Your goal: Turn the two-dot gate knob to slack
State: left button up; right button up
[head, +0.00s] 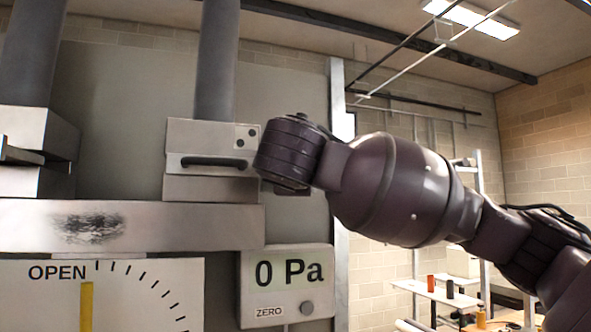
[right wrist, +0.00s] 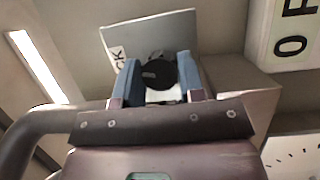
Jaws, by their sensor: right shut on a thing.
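A round black knob (right wrist: 158,73) shows in the right wrist view between the two blue fingers of my right gripper (right wrist: 158,80), which is shut on it. A pale plate behind the knob carries lettering ending in "CK" (right wrist: 118,57); the rest of the word is hidden. In the head view, a small plate with two dots (head: 245,137) sits on a grey metal block (head: 190,135), just left of my right wrist. My wrist hides the knob and the fingers there. The knob's marked direction is unclear. My left gripper is not in view.
A black bar handle (head: 215,161) crosses the block's front. Below are a display reading "0 Pa" (head: 288,272) with a ZERO button (head: 306,308), and a dial with its yellow pointer (head: 87,305) at OPEN. Shelving (head: 440,293) stands at the right.

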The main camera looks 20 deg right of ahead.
dwell(0.6)
jog(key=o, duration=0.9)
jog(key=b+v, duration=0.2)
jog(key=v, duration=0.8)
jog(key=shift+s+b, duration=0.35)
jog(key=shift+a+f, duration=0.1)
jog(key=shift+f, duration=0.05)
